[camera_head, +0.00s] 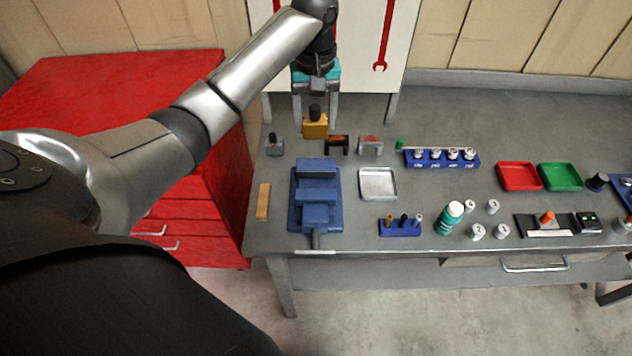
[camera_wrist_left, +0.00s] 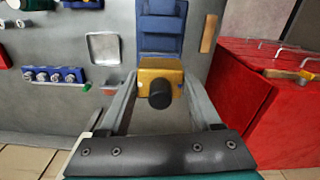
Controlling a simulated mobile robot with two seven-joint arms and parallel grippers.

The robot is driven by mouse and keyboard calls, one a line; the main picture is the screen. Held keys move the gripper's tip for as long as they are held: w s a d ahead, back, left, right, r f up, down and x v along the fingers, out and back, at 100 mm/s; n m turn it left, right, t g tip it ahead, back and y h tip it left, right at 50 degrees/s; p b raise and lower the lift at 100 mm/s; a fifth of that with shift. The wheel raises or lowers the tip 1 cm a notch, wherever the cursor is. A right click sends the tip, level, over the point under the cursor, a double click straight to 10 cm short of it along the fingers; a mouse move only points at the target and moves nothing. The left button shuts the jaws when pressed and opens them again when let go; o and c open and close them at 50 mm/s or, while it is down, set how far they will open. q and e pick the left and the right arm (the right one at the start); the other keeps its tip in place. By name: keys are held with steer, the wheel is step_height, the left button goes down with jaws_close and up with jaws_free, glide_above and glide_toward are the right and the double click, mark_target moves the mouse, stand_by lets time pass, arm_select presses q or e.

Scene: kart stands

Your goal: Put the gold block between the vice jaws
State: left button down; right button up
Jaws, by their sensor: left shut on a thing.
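The gold block (camera_head: 314,130) with a black knob on top is at the back of the grey bench, behind the blue vice (camera_head: 297,212). My left gripper (camera_head: 315,122) points down over it and is shut on it, one finger on each side. In the left wrist view the gold block (camera_wrist_left: 153,66) sits between the fingertips of my left gripper (camera_wrist_left: 158,80), its knob towards the camera. The blue vice also shows there (camera_wrist_left: 160,40), just beyond the block. I cannot tell whether the block touches the bench. My right gripper is not in view.
A grey block with a black knob (camera_head: 274,146) stands left of the vice. Two small bracket-like pieces (camera_head: 337,145) (camera_head: 371,145) stand to the gold block's right. A silver tray (camera_head: 378,184) is right of the vice, a wooden strip (camera_head: 263,202) left of it.

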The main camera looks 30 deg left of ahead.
arm_select(q)
glide_above(315, 186)
step_height(315, 186, down, 13)
steer(key=shift+r+b, duration=0.1)
steer(key=shift+b, duration=0.3)
steer(key=shift+w+f+b, duration=0.1)
steer(key=shift+f+b, duration=0.35)
steer(key=shift+f, duration=2.25)
steer(key=shift+c, duration=0.4)
jaws_free()
steer(key=shift+f, duration=0.15)
step_height(315, 186, up, 12)
steer(key=p, duration=0.1)
steer(key=shift+p, duration=0.3)
